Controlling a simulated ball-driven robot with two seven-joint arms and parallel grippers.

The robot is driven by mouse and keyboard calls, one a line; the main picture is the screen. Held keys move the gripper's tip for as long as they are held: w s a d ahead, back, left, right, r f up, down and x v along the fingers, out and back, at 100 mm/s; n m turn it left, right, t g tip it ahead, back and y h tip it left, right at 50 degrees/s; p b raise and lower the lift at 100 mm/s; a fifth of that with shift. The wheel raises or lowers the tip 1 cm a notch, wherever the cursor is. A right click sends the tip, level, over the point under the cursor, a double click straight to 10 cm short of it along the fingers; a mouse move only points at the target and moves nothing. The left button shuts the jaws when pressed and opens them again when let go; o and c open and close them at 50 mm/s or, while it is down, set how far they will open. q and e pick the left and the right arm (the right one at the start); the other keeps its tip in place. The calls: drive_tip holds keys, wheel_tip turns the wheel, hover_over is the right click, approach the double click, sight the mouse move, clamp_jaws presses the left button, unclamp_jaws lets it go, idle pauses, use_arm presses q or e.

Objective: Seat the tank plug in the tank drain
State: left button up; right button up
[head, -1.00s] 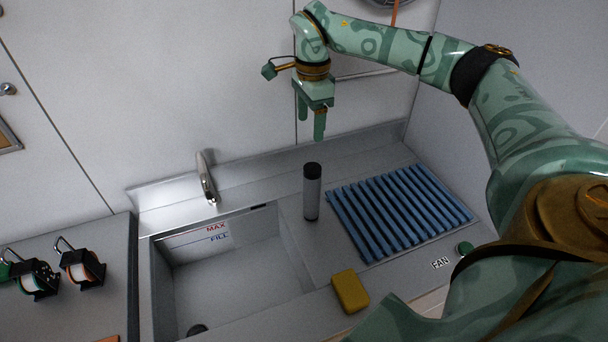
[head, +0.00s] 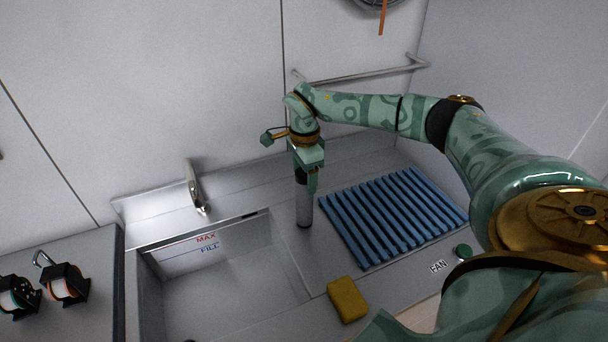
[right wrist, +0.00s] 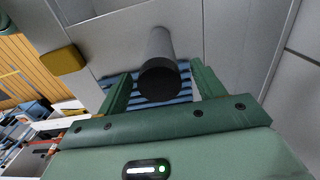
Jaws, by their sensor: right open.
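A grey upright cylinder (head: 304,210) with a dark top, which I take for the tank plug, stands on the counter between the tank and the blue rack. My right gripper (head: 306,184) is open, pointing down, with its fingers at either side of the cylinder's upper part. In the right wrist view the dark end of the cylinder (right wrist: 160,82) shows between the two spread fingers. The tank (head: 225,285) is a grey basin with MAX and FILL marks on its back wall. Its drain is almost wholly cut off at the bottom edge of the head view. My left gripper is out of view.
A blue slatted rack (head: 392,215) lies right of the cylinder. A yellow sponge (head: 347,300) lies in front, near the tank's edge. A tap (head: 196,188) stands behind the tank. Spools (head: 64,284) sit on the left counter. A green FAN button (head: 462,251) is at right.

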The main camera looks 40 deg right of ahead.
drive_tip(key=shift+f, duration=0.25)
drive_tip(key=c, duration=1.5)
drive_tip(key=shift+r, duration=0.1)
drive_tip(key=shift+r, duration=0.1)
